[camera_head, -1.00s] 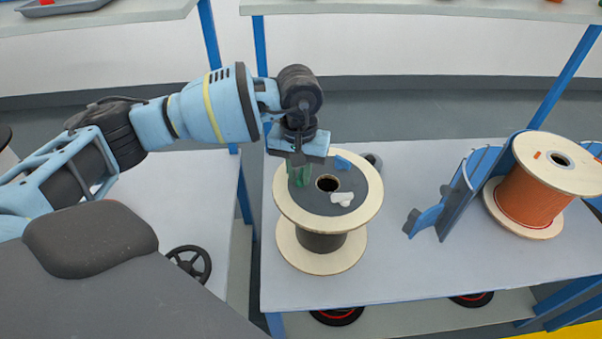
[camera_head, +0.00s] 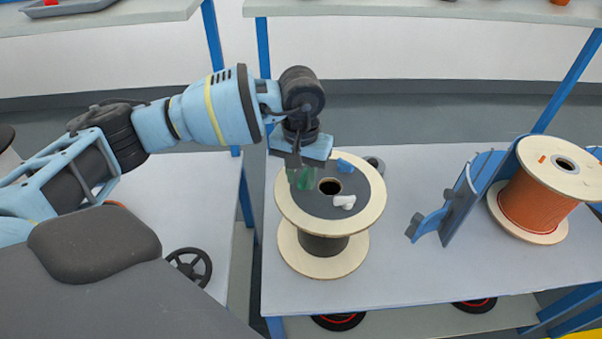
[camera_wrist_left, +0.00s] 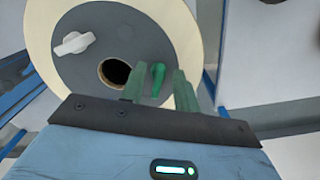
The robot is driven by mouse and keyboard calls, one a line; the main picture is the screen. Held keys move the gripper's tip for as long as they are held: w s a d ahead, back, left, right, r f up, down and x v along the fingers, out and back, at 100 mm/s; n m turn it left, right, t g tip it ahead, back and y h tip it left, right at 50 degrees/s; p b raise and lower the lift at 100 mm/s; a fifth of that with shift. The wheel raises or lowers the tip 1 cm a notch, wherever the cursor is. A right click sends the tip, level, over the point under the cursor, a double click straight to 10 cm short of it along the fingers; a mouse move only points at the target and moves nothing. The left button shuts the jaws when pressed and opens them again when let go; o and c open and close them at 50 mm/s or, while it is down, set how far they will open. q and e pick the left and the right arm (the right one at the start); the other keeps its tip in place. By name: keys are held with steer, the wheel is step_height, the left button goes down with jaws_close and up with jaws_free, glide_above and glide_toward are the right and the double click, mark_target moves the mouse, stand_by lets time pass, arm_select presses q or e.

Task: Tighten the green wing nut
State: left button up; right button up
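The green wing nut (camera_wrist_left: 158,79) sits on the dark top disc of the near spool, beside the spool's centre hole. In the left wrist view it lies between the two green fingers of my left gripper (camera_wrist_left: 159,88). The fingers are apart, with a gap visible on the nut's right side. In the head view my left gripper (camera_head: 301,179) is over the left part of the disc and hides most of the nut. A white wing nut (camera_head: 344,202) and a blue wing nut (camera_head: 346,167) are on the same disc. My right gripper is not in view.
The near spool (camera_head: 322,267) stands upright on a grey table (camera_head: 420,285). A blue holder (camera_head: 459,205) and an orange cable spool (camera_head: 541,203) stand to the right. A black handwheel (camera_head: 188,266) is at lower left. The table between spool and holder is clear.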

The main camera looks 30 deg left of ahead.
mark_target(301, 180)
arm_select(q)
steer(key=shift+r, duration=3.9)
steer(key=shift+d, duration=0.1)
